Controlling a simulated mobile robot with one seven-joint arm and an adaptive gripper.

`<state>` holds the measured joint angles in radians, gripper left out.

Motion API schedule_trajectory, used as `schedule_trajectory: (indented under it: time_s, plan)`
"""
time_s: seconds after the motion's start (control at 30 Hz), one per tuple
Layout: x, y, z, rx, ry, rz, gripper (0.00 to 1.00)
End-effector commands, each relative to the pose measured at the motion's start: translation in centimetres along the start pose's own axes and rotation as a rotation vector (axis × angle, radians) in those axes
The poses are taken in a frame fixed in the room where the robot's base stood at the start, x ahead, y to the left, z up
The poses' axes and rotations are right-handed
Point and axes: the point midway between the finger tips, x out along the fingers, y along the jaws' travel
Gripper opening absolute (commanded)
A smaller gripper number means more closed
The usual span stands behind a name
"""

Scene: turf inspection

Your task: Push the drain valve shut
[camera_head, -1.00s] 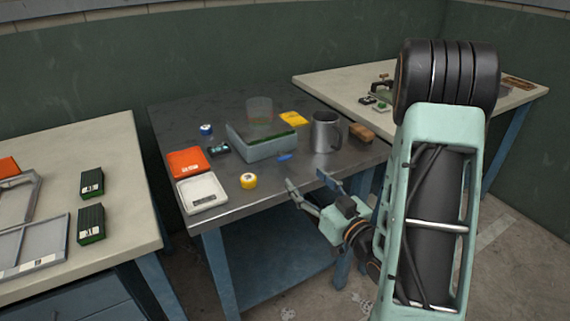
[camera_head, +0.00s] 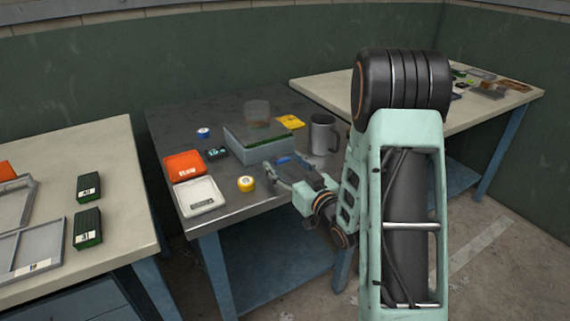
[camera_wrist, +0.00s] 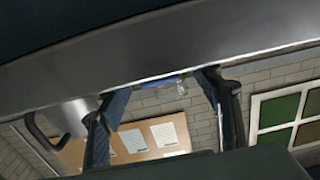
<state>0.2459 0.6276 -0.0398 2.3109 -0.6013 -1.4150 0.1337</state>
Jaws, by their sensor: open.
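The drain valve is the small blue piece (camera_head: 283,160) low at the front of a grey box (camera_head: 262,154) on the dark metal table. A clear cylinder (camera_head: 257,113) stands on the box. My gripper (camera_head: 286,168) is open at the box's front, low over the table, with its fingers either side of the valve's direction. In the wrist view, which is upside down, the blue valve (camera_wrist: 163,83) shows between the spread fingers (camera_wrist: 160,100). No contact can be made out. My fingers hide part of the box front.
A metal mug (camera_head: 323,134) stands right of the box, close to my arm. A yellow tape roll (camera_head: 246,184), a white scale (camera_head: 200,196) and an orange case (camera_head: 184,165) are to the left. A yellow item (camera_head: 290,121) lies behind. The table's front-left surface is partly bare.

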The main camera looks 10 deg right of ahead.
Motion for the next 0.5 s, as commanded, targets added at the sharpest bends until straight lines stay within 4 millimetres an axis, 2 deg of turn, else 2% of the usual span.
schedule_trajectory:
  time_s: [0.07, 0.5]
  plan:
    - [-0.02, 0.02, 0.0, 0.0, 0.0, 0.0, 0.53]
    - [-0.04, 0.02, -0.02, -0.001, 0.0, 0.0, 0.04]
